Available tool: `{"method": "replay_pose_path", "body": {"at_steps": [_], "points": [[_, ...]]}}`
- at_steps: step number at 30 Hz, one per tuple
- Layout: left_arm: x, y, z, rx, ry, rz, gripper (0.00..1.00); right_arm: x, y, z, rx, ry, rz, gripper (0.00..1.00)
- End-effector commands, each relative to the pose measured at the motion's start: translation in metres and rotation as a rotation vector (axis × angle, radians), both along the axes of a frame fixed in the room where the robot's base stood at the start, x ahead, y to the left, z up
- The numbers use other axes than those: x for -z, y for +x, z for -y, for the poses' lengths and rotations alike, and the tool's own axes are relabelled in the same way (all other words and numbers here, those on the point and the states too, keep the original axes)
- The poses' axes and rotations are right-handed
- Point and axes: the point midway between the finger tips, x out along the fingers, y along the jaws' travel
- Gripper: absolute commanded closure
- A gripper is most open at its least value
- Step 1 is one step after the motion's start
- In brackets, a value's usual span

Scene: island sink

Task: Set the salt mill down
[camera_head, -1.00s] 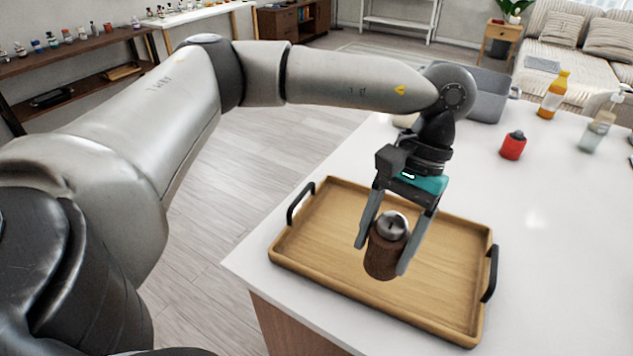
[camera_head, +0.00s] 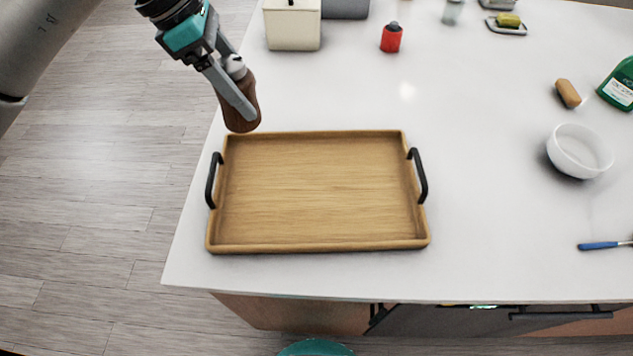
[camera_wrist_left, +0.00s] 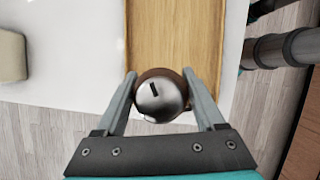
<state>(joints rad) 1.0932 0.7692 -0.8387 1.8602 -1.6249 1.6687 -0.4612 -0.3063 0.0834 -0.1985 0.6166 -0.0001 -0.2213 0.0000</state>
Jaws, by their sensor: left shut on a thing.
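The salt mill (camera_head: 239,104) is dark brown with a silver top. My left gripper (camera_head: 240,98) is shut on it and holds it, slightly tilted in the head view, by the back left corner of the wooden tray (camera_head: 320,248). In the left wrist view the silver top of the mill (camera_wrist_left: 158,97) sits between the two fingers of my left gripper (camera_wrist_left: 161,90), in front of one end of the tray (camera_wrist_left: 172,30). I cannot tell whether the mill's base touches anything. The tray is empty, with a black handle at each end. My right gripper is not in view.
A cream canister (camera_head: 292,28) and a red shaker (camera_head: 391,38) stand at the back.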

Motion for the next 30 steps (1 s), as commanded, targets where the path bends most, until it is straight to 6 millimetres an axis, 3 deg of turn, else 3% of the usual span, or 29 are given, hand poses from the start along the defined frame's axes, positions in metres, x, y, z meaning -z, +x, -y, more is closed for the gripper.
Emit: {"method": "replay_pose_path", "body": {"at_steps": [9,17,23,30], "points": [[-0.031,0.022,-0.005,-0.553,-0.003,0.002,0.96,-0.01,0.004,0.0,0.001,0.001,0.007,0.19],[-0.04,0.031,-0.013,-0.785,-0.001,-0.002,0.96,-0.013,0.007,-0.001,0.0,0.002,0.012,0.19],[-0.006,0.03,-0.014,-0.807,0.003,-0.009,0.96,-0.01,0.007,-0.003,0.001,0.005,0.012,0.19],[0.06,0.03,-0.013,-0.805,0.004,-0.01,0.96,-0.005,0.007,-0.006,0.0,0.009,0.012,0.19]]}}
